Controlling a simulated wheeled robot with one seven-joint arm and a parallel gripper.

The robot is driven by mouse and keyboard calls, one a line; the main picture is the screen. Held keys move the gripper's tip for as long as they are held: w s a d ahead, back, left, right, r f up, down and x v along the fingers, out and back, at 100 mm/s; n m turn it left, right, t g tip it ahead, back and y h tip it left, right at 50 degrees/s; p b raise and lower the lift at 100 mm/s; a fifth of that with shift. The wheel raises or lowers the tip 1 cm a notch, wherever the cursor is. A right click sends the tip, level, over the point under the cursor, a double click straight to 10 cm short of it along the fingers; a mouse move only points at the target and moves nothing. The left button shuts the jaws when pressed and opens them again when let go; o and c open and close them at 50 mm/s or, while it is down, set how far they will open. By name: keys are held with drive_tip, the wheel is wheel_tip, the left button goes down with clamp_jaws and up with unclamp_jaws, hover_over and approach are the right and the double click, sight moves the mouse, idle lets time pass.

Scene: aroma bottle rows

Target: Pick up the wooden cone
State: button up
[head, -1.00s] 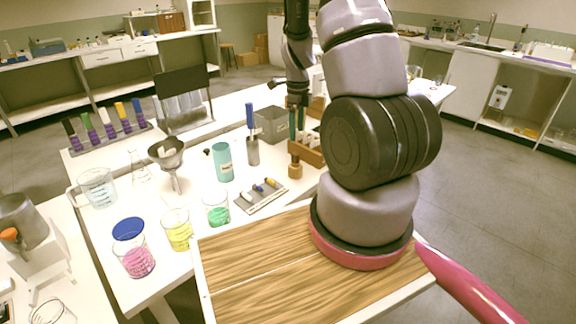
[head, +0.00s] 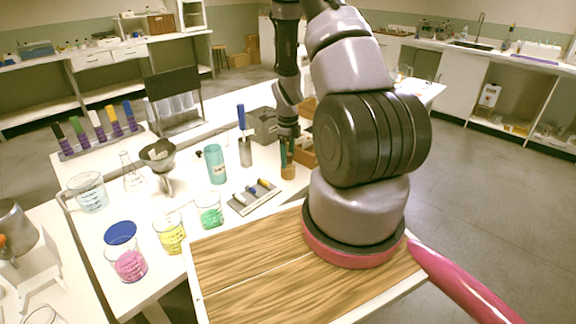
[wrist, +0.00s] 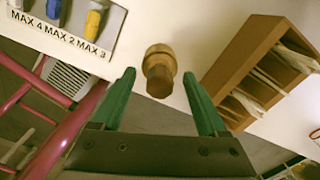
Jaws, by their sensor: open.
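The wooden cone (head: 288,172) is a small brown turned piece standing on the white table, left of the wooden rack. In the wrist view the cone (wrist: 160,62) shows a round light top and a darker body. My gripper (head: 287,150) points down just above the cone in the head view, partly hiding its top. In the wrist view my gripper (wrist: 159,76) has its green fingers spread, one on each side of the cone's picture, with gaps on both sides. Contact with the cone is not visible.
A wooden rack (wrist: 245,65) stands close to the right of the cone. A grey tray with coloured pieces (head: 254,197) lies to the left. A teal bottle (head: 215,165), a grey box (head: 264,125) and several beakers stand nearby. Bare tabletop surrounds the cone closely.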

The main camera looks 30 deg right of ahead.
clamp_jaws()
drive_tip(key=shift+r, duration=0.1)
